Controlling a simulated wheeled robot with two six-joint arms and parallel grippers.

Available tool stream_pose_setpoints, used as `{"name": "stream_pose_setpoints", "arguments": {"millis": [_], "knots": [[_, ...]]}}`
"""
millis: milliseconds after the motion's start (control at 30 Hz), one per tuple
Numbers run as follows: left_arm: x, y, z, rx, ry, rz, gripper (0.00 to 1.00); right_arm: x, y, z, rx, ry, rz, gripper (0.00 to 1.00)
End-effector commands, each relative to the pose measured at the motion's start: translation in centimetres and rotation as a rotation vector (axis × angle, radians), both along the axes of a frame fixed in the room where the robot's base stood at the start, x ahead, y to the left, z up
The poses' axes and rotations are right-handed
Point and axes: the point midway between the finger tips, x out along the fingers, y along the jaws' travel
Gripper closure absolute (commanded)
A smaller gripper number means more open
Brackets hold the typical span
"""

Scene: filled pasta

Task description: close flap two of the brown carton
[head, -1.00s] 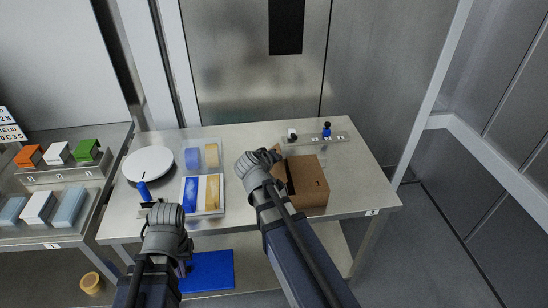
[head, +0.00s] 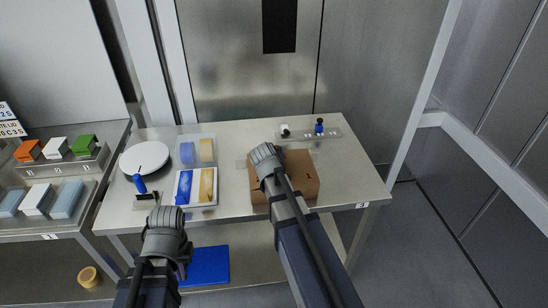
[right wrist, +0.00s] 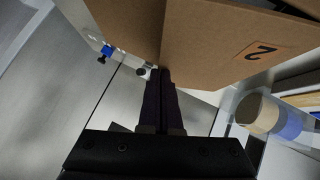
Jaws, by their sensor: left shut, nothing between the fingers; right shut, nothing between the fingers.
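The brown carton (head: 306,178) stands on the steel table, partly hidden behind my right arm in the head view. In the right wrist view, a brown cardboard panel (right wrist: 215,40) carries a label "2" that appears upside down. My right gripper (right wrist: 163,75) is shut and empty, its fingertips right at the panel's lower edge; I cannot tell whether they touch. In the head view, the right gripper (head: 266,155) is over the left part of the carton. My left gripper (head: 165,218) is shut and empty, at the table's front edge, away from the carton.
Left of the carton are a clear tray (head: 197,138) with blue and yellow pieces, a white tray (head: 207,204), a white round plate (head: 144,158) and a blue-handled tool (head: 139,184). A rail with small knobs (head: 318,135) lies behind. The table's right end is clear.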

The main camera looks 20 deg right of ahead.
Motion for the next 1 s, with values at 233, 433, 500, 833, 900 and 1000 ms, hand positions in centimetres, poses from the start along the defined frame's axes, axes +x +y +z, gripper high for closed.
{"name": "stream_pose_setpoints", "arguments": {"millis": [233, 433, 500, 833, 900, 1000], "knots": [[0.0, 0.0, -1.5, 0.000, 0.000, 0.000, 1.00, -0.2, -0.7, -1.5, -0.001, 0.000, 0.001, 1.00], [0.0, 0.0, -1.9, 0.000, 0.000, 0.000, 1.00, -0.3, -0.9, -1.9, -0.001, 0.000, 0.001, 1.00], [0.0, 0.0, -1.9, 0.000, 0.000, 0.000, 1.00, -0.3, -1.0, -1.9, -0.001, 0.000, 0.001, 1.00], [0.0, 0.0, -2.0, 0.000, 0.000, 0.000, 1.00, -0.3, -1.0, -1.9, -0.001, 0.000, 0.001, 1.00], [0.0, 0.0, -2.0, 0.000, 0.000, 0.000, 1.00, -0.3, -1.0, -1.9, -0.001, 0.000, 0.001, 1.00], [0.0, 0.0, -2.0, 0.000, 0.000, 0.000, 1.00, -0.3, -1.0, -1.9, -0.001, 0.000, 0.001, 1.00]]}}
